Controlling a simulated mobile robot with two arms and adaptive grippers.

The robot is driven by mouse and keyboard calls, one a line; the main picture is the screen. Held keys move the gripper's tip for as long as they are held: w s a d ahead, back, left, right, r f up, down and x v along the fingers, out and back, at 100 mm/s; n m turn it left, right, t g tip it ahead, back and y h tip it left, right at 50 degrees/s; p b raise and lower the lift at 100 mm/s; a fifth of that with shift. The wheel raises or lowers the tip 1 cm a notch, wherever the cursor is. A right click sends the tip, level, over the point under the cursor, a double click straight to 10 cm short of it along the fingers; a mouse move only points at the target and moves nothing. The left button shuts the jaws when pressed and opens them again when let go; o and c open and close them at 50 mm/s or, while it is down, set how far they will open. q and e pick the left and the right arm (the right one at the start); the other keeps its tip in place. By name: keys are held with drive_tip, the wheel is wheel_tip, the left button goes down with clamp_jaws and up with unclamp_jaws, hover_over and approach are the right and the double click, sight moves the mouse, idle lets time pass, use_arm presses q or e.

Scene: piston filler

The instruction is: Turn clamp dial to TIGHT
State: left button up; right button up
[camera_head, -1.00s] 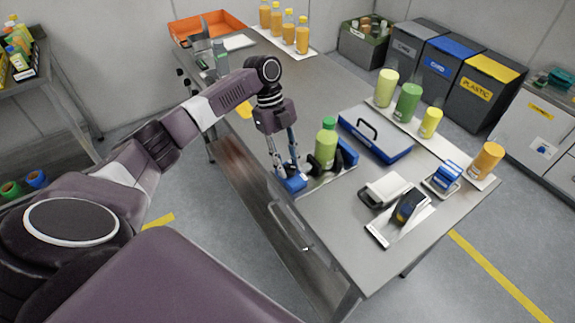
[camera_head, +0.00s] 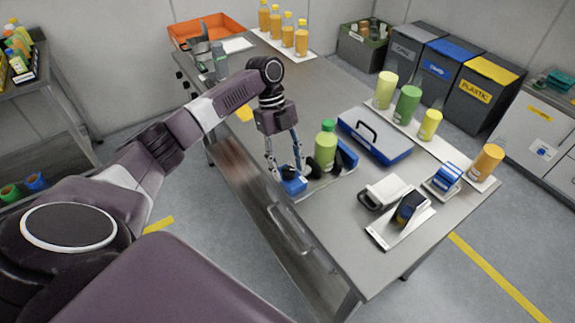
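A clamp fixture on the near edge of the table holds an upright green bottle (camera_head: 326,147) between black jaws, with a blue block (camera_head: 347,155) on its right side. A blue part (camera_head: 293,186) sits at the fixture's left front; it appears to be the dial end, but no marking or pointer is readable. My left gripper (camera_head: 285,172) points down right over this blue part, its two fingers apart. The fingertips are at its top and partly cover it; I cannot tell whether they touch it. My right gripper is not in view.
A blue-and-grey case (camera_head: 376,136) with a black handle lies behind the fixture. Several bottles stand on a white strip (camera_head: 450,151) at the far edge. The table's front corner is clear.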

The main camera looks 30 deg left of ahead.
use_arm(q)
drive_tip(key=v, duration=1.2)
idle(0.3)
idle(0.5)
